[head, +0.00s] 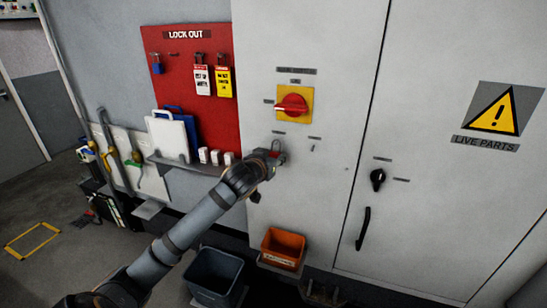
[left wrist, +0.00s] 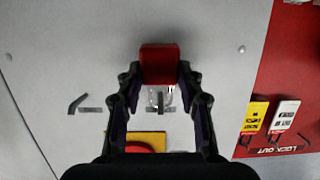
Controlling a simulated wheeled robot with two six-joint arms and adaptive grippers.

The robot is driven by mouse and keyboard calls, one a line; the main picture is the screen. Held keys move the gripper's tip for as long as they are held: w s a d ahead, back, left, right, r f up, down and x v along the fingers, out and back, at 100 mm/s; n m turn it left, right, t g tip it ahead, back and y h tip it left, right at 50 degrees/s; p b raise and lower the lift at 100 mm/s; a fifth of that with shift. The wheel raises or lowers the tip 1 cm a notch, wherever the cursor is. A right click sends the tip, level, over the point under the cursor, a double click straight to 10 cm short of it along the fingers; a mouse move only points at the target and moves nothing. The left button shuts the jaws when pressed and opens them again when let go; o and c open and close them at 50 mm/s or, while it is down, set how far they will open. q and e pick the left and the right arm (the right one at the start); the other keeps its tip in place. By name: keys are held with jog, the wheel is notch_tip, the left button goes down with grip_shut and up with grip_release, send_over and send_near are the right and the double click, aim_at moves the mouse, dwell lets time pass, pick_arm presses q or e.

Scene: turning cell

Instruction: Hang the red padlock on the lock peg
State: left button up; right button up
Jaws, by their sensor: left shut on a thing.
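My left gripper (head: 268,160) is shut on the red padlock (head: 275,148), in front of the grey cabinet below the red rotary switch (head: 291,104). The left wrist view shows the padlock's red body (left wrist: 160,63) between my gripper's fingers (left wrist: 160,82), its pale shackle pointing toward the switch. A small dark peg-like part (left wrist: 160,100) shows at the shackle, near a label. I cannot tell whether the shackle is around it or only in front. A similar small dark part (head: 312,147) is on the cabinet to the right. My right gripper is not in view.
A red lockout board (head: 190,110) with a blue padlock (head: 156,64) and tags is on the left. A shelf (head: 165,159) with white blocks sits below it. An orange bin (head: 283,248) and a dark bin (head: 214,277) are below. A black cabinet handle (head: 363,229) stands out at right.

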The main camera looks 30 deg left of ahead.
pick_arm(q)
jog(key=o, duration=1.3)
jog(key=shift+c, duration=0.2)
notch_tip(320, 180, up, 10)
